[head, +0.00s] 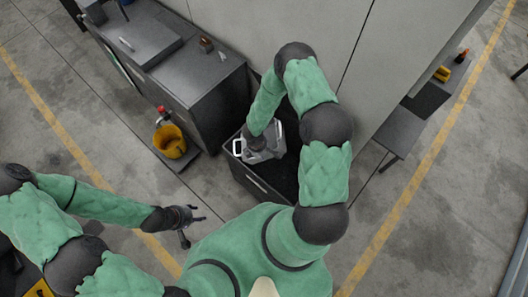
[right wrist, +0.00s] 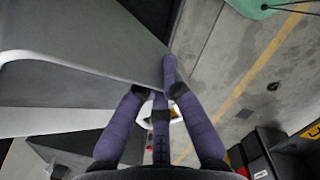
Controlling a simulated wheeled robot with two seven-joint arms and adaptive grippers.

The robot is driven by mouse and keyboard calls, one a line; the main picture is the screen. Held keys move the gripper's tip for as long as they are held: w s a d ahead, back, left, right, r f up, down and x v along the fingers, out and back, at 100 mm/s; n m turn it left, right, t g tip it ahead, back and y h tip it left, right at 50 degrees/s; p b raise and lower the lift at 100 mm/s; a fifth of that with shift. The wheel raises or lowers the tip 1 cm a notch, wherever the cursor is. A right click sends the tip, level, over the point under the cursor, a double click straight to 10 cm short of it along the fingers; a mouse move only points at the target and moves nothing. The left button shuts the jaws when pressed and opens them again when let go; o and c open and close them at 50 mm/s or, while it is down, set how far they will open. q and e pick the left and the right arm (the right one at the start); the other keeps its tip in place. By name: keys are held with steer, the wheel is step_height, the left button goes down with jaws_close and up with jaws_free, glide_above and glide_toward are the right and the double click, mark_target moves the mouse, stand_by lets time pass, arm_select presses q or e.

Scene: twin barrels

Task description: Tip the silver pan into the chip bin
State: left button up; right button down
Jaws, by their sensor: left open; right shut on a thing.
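The silver pan (head: 291,139) shows in the head view above the dark chip bin (head: 257,186), partly hidden by my right arm. A pale handle-like loop (head: 238,147) shows at its left side. My right gripper (head: 258,153) is at the pan, over the bin. In the right wrist view its purple fingers (right wrist: 163,95) are shut around a white part (right wrist: 174,113). Large grey faces fill the left of that view; I cannot tell whether they are pan or machine. The pan's tilt and contents are unclear. My left gripper (head: 186,219) is open and empty, over bare floor.
A yellow bucket (head: 169,141) stands left of the bin, beside a grey cabinet (head: 180,65). A tall grey machine wall (head: 325,30) rises behind the bin. A dark bench (head: 398,130) stands to the right.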

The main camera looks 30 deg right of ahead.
mark_target(255, 163)
steer(key=shift+w+a+f+g+h+p, duration=0.35)
steer(key=shift+a+h, duration=0.2)
steer(key=shift+h, duration=0.35)
steer(key=shift+w+a+f+g+h, duration=0.1)
steer(key=shift+a+f+g+h, duration=0.15)
steer(key=shift+f+g+h, duration=0.2)
steer(key=h+b, duration=0.1)
steer(key=b, duration=0.1)
steer(key=f+b, duration=0.1)
steer(key=b, duration=0.1)
steer(key=shift+w+a+f+g+h, duration=0.15)
steer(key=shift+a+f+g+h, duration=0.05)
steer(key=shift+g+h, duration=0.15)
steer(key=h+b, duration=0.1)
steer(key=b, duration=0.1)
steer(key=f+b, duration=0.1)
steer(key=b, duration=0.1)
steer(key=shift+w+a+g+h, duration=0.1)
steer(key=shift+a+g+h, duration=0.15)
steer(key=shift+g+h, duration=0.15)
steer(key=shift+a+f+h+b, duration=0.1)
steer(key=shift+h+b, duration=0.2)
steer(key=shift+b, duration=0.5)
steer(key=shift+g, duration=0.25)
